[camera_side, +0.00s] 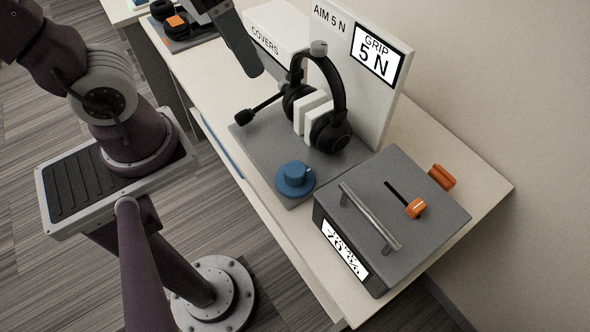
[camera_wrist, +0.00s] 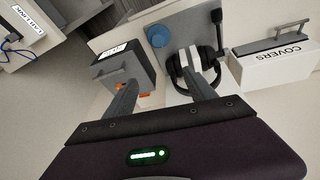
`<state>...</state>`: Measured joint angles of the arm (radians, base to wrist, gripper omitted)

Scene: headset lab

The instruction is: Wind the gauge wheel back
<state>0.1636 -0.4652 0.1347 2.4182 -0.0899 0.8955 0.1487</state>
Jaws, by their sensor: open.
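The blue gauge wheel (camera_side: 295,180) sits on the near corner of a grey base plate (camera_side: 250,137); it also shows in the wrist view (camera_wrist: 157,36). On the plate a black headset (camera_side: 335,130) with a boom mic is fitted around white pads (camera_side: 312,112). Behind it a white panel reads "AIM 5 N", and its screen (camera_side: 377,55) reads "GRIP 5 N". My gripper (camera_wrist: 160,88) is open with nothing between its fingers. In the side view it is partly cut off at the top edge, above the table and apart from the wheel.
A grey box (camera_side: 400,215) with a bar handle, an orange slider (camera_side: 416,208) and an orange knob (camera_side: 442,177) stands beside the plate. A white "COVERS" box (camera_side: 277,38) stands at the back. Another headset (camera_side: 172,22) lies at the far end. The table's front strip is mostly clear.

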